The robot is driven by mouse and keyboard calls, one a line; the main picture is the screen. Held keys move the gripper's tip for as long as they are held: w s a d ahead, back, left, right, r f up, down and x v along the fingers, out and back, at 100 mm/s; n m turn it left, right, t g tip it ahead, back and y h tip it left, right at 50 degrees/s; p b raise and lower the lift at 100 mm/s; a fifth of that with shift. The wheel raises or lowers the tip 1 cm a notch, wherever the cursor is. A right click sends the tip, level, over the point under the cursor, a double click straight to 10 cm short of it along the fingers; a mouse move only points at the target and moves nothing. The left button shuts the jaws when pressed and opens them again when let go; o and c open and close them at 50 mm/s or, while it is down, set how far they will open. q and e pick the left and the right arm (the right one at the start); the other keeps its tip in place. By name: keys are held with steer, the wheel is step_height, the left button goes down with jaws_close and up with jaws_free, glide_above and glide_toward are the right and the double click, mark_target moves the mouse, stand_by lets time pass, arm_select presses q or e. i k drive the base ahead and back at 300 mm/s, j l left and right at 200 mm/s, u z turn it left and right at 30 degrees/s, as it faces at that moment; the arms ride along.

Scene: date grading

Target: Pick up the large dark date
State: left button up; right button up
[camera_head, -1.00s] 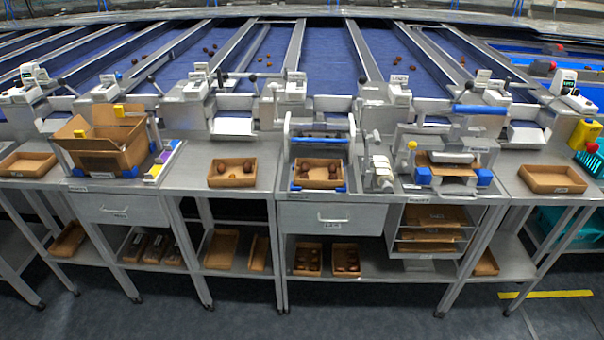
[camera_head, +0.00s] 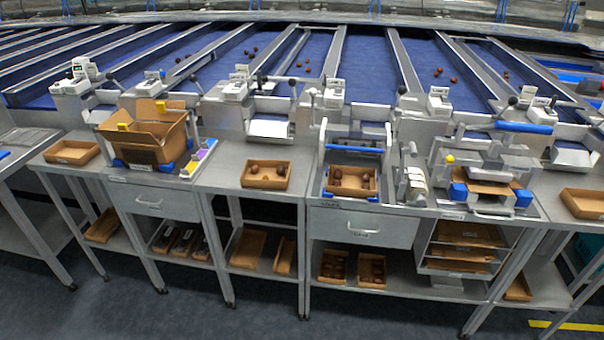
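Several dark dates (camera_head: 268,170) lie in a small open cardboard tray (camera_head: 264,183) on the middle table. More dark dates (camera_head: 352,178) lie in another tray (camera_head: 351,193) inside the blue-cornered frame to its right. Further dates show on the blue conveyor lanes (camera_head: 446,75) behind and in trays on the lower shelf (camera_head: 372,267). At this distance I cannot tell which one is the large date. Neither of my grippers shows in the view.
A large open cardboard box (camera_head: 149,153) stands on the left table. Empty trays stand at far left (camera_head: 71,152) and far right (camera_head: 585,204). A press with blue parts (camera_head: 490,170) is at right. Dark floor (camera_head: 180,315) in front is clear.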

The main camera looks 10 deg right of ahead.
mark_target(281, 169)
steer(key=i+j+z, duration=0.25)
steer(key=i+j, duration=0.2)
steer(key=i, duration=0.25)
steer(key=i+j+z, duration=0.3)
steer(key=i+j, duration=0.3)
steer(key=i, duration=0.05)
